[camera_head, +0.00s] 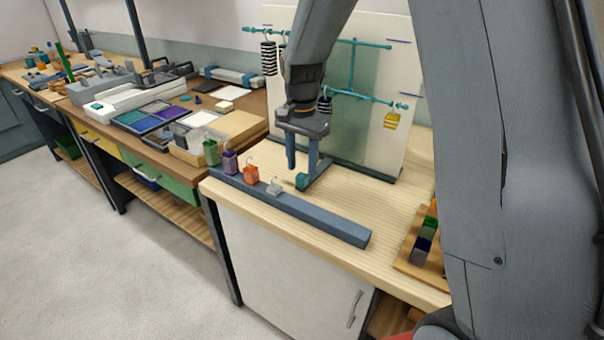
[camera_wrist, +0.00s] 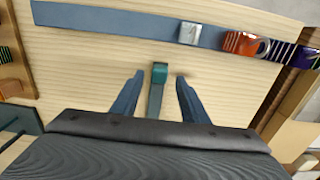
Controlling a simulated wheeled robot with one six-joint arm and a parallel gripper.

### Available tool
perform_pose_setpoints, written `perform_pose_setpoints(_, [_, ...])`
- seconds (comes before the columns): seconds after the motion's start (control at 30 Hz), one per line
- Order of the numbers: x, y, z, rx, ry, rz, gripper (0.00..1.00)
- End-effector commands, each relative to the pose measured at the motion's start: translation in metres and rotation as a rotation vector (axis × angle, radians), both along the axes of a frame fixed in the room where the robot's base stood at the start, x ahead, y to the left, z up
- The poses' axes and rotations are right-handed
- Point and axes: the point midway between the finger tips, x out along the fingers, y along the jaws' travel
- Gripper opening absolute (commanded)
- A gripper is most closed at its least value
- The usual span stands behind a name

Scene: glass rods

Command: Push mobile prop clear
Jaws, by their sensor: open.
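The prop appears to be a teal block (camera_head: 302,182) with a grey bar running back from it, low over the light wood worktop. In the wrist view the teal block (camera_wrist: 159,73) and its grey bar (camera_wrist: 155,101) lie between my fingers, with gaps on both sides. My gripper (camera_head: 301,171) is open and points down around the block. The mobile's teal rods (camera_head: 352,95) stand before a pale panel. A black-and-white striped weight (camera_head: 269,58) hangs at left and a yellow striped one (camera_head: 391,120) at right. My arm hides part of the mobile.
A wooden tray (camera_head: 411,260) with coloured blocks is at right. Bare worktop lies between rail and tray.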

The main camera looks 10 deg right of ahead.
Motion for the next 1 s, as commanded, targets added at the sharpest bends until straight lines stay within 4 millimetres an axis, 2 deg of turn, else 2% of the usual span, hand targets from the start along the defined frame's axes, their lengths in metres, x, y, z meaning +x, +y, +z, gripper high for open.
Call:
perform_pose_setpoints(0.1, [-0.001, 0.0, -0.017, 0.0, 0.003, 0.0, 0.41])
perform_pose_setpoints(0.23, [-0.001, 0.0, -0.031, 0.0, 0.001, 0.001, 0.41])
perform_pose_setpoints(0.6, [-0.001, 0.0, -0.037, 0.0, -0.001, 0.001, 0.41])
perform_pose_setpoints(0.87, [-0.001, 0.0, -0.037, 0.001, -0.001, 0.001, 0.0])
perform_pose_setpoints(1.0, [-0.001, 0.0, -0.037, 0.0, 0.0, 0.001, 0.0])
